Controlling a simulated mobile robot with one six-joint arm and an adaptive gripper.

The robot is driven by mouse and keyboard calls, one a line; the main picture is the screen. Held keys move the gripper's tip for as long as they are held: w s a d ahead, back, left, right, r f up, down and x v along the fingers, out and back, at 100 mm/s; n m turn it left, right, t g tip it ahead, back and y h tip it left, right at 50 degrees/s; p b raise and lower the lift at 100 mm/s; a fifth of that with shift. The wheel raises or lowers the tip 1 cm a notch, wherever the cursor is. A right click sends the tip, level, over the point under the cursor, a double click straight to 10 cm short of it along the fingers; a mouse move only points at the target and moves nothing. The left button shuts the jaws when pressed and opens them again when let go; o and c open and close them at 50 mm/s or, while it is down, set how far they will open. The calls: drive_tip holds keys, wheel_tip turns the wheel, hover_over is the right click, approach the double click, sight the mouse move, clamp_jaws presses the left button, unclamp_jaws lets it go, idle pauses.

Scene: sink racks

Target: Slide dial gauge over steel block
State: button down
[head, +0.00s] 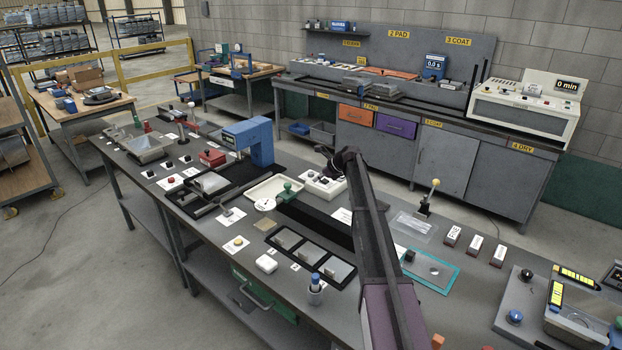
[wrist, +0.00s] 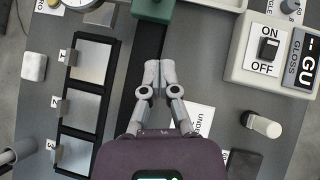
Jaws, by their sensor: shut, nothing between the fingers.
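The dial gauge has a round white dial (head: 265,204) and a green body (head: 287,190), at the near end of a white tray. In the wrist view the green body (wrist: 152,9) is at the top edge and the dial is cut off. My gripper (wrist: 152,68) is shut and empty, with its fingertips over the dark strip just below the green body, apart from it in the picture. A grey metal piece (wrist: 101,14) lies between dial and body; I cannot tell whether it is the steel block. Several silver squares sit in a black frame (head: 307,258) numbered 1 to 3.
A white ON/OFF gloss unit (wrist: 271,55) is right of my gripper. A blue machine (head: 250,140) stands behind the gauge. A white box (head: 267,263) and a blue-capped bottle (head: 315,289) stand near the bench's front. A clear-topped teal frame (head: 447,281) lies to the right.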

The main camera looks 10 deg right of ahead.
drive_tip(key=shift+p+v, duration=0.4)
drive_tip(key=shift+v, duration=0.5)
drive_tip(key=s+a+f+n+g+h, duration=0.1)
drive_tip(key=s+a+n, duration=0.3)
drive_tip(key=s, duration=1.2)
drive_tip(key=s+a+f+n+g+h, duration=0.2)
drive_tip(key=s+a+n+h, duration=0.1)
drive_tip(key=s+n, duration=1)
drive_tip(key=s+a+f+n+g+h, duration=0.2)
drive_tip(key=s+a+n, duration=0.4)
drive_tip(key=s, duration=1.3)
drive_tip(key=n+h, duration=0.1)
drive_tip(key=n, duration=0.1)
drive_tip(key=shift+s+f+n+g, duration=0.2)
drive_tip(key=shift+f+n+g, duration=0.1)
drive_tip(key=shift+n, duration=0.1)
